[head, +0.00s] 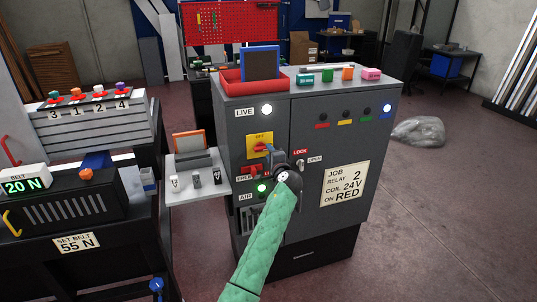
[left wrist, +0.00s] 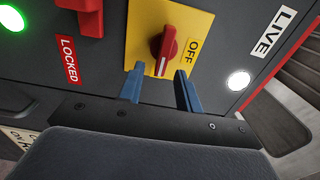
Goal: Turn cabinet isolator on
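The isolator is a red rotary knob on a yellow plate (head: 260,143) on the grey cabinet's left door. In the left wrist view the red knob (left wrist: 162,48) stands on the yellow plate (left wrist: 190,20), next to the word OFF. My left gripper (head: 268,156), on a green-sleeved arm, is just below the knob in the head view. The right gripper is not in view.
The LIVE lamp (head: 266,110) glows white and a green lamp (head: 262,188) is lit by AIR. A red part (left wrist: 90,15) sits beside a LOCKED label (left wrist: 68,60). A small shelf (head: 200,188) juts out left of the cabinet. A job card (head: 345,185) is on the right door.

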